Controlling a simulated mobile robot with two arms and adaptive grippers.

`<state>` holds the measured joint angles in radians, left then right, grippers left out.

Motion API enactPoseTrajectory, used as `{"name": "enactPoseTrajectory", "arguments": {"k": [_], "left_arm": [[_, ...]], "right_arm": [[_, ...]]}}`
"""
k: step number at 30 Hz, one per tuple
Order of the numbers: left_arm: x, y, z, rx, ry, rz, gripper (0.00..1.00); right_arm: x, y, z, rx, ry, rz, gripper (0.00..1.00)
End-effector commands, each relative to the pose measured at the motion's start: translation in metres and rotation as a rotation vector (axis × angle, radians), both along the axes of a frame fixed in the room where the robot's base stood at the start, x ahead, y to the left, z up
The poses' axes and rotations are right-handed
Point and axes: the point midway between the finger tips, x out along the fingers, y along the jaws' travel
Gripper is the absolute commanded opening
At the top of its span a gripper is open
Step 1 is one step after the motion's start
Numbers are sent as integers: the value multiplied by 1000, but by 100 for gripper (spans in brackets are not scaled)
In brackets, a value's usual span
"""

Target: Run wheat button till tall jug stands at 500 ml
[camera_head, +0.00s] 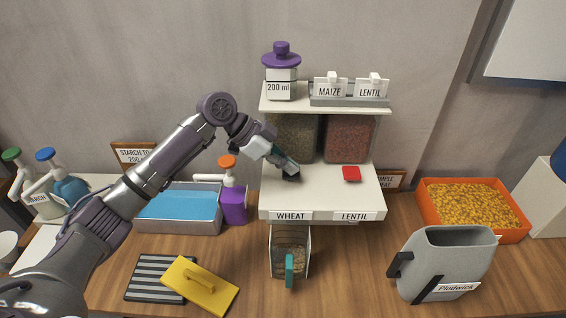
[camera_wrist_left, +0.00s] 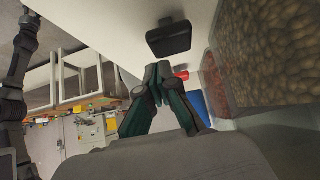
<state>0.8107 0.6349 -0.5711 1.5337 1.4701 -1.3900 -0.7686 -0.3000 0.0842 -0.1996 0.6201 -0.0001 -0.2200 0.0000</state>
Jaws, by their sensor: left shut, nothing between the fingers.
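The dispenser (camera_head: 320,196) is white, with a WHEAT label (camera_head: 291,216) on the left and a LENTIL label (camera_head: 354,216) on the right of its front. A dark button (camera_head: 291,178) sits on the wheat side and also shows in the left wrist view (camera_wrist_left: 168,38). A clear jug (camera_head: 305,258) with a teal handle stands below the wheat side and holds some grain. Its level marks are too small to read. My left gripper (camera_head: 288,168) is shut and empty, its fingertips close to the dark button; I cannot tell whether they touch. My right gripper is out of view.
A red button (camera_head: 351,173) sits on the lentil side. Two filled hoppers (camera_head: 348,138) stand behind. A grey Plodwick container (camera_head: 445,265) and an orange tray (camera_head: 424,202) stand right. A yellow float (camera_head: 212,292) lies front left, near a purple bottle (camera_head: 233,205).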

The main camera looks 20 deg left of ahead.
Motion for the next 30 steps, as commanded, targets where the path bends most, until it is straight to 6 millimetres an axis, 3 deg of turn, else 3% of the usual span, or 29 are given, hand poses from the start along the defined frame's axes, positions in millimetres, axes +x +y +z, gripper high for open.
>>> {"name": "enactPoseTrajectory", "arguments": {"k": [1, 2, 3, 4, 16, 30], "left_arm": [[0, -4, 17, -2, -4, 0, 0], [1, -7, 22, -3, -5, 0, 0], [0, 2, 17, -1, -8, 6, 0], [-1, 7, 20, 0, -9, 6, 0], [-15, 54, 73, -4, -11, 6, 0], [-18, 64, 85, -5, -10, 5, 0]], "right_arm": [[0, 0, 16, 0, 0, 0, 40], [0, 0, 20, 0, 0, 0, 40], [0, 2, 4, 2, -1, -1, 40], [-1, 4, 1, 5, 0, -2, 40], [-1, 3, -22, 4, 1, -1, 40], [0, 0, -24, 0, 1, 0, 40]]}}
